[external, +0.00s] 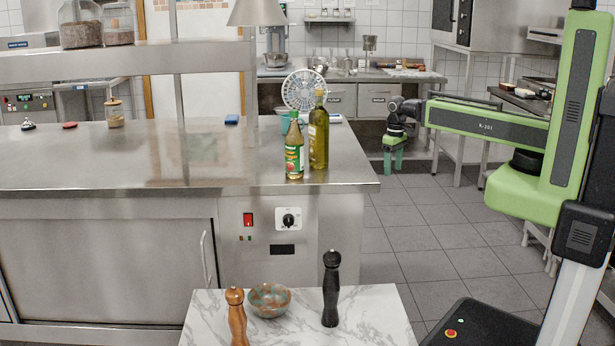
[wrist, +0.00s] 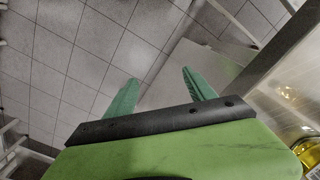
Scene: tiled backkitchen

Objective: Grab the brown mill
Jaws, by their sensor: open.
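The brown mill (external: 236,318) is a wooden, turned mill standing upright at the front left of the white marble table (external: 375,312), its lower end cut off by the picture's bottom edge. My gripper (external: 393,162) hangs in the air with its green fingers down, right of the steel counter, well above and behind the marble table. In the wrist view my gripper (wrist: 158,92) is open and empty over the floor. The brown mill does not show in the wrist view.
A patterned bowl (external: 269,301) and an upright black mill (external: 331,288) share the marble table with the brown mill. An oil bottle (external: 318,140) and a green-capped bottle (external: 294,155) stand at the steel counter's (external: 90,160) right end. Tiled floor right of the counter is free.

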